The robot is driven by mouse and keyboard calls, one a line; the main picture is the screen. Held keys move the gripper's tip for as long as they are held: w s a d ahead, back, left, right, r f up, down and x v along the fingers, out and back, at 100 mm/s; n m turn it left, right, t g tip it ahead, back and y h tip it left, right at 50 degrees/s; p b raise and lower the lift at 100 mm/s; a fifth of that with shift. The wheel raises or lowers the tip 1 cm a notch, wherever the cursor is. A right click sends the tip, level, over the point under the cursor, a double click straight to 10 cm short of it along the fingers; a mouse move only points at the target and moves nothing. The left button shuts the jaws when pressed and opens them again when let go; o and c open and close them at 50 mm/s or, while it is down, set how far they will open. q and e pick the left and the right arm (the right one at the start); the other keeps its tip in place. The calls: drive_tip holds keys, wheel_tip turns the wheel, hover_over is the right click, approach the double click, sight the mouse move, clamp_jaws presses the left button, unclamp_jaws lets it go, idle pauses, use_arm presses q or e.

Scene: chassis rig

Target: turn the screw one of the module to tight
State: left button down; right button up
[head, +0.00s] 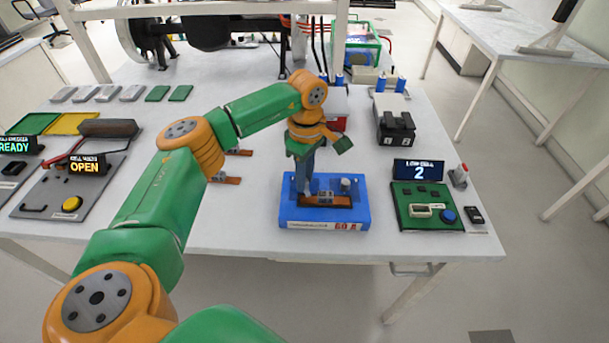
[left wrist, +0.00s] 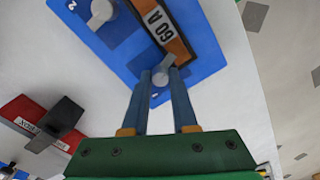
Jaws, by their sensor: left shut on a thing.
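In the left wrist view the module (left wrist: 208,48) shows a strip (left wrist: 166,28) marked "60 A". My left gripper (head: 307,188) points down over the module, its two fingers (left wrist: 161,82) shut on a grey screw head (left wrist: 160,77) at one end of the strip. A second grey screw (head: 346,184) stands free on the module, beside a "2" mark in the left wrist view (left wrist: 101,12). My right gripper is not in view.
To the right are a green board (head: 422,218) with a display reading "2" (head: 418,170) and a grey box (head: 390,118). To the left is a grey panel (head: 50,192) with an "OPEN" display (head: 87,164). The table is clear around the module's front.

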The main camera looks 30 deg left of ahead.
use_arm(q)
drive_tip(key=shift+m, duration=1.9)
drive_tip(key=shift+f, duration=0.1)
drive_tip(key=c, duration=0.7)
unclamp_jaws()
drive_tip(key=shift+r, duration=0.45)
wheel_tip(320, 180, up, 6)
drive_tip(key=shift+w+d+r+b, duration=0.1)
drive_tip(key=shift+d+r+b, duration=0.1)
drive_tip(key=shift+b, duration=0.4)
drive_tip(key=shift+a, duration=0.1)
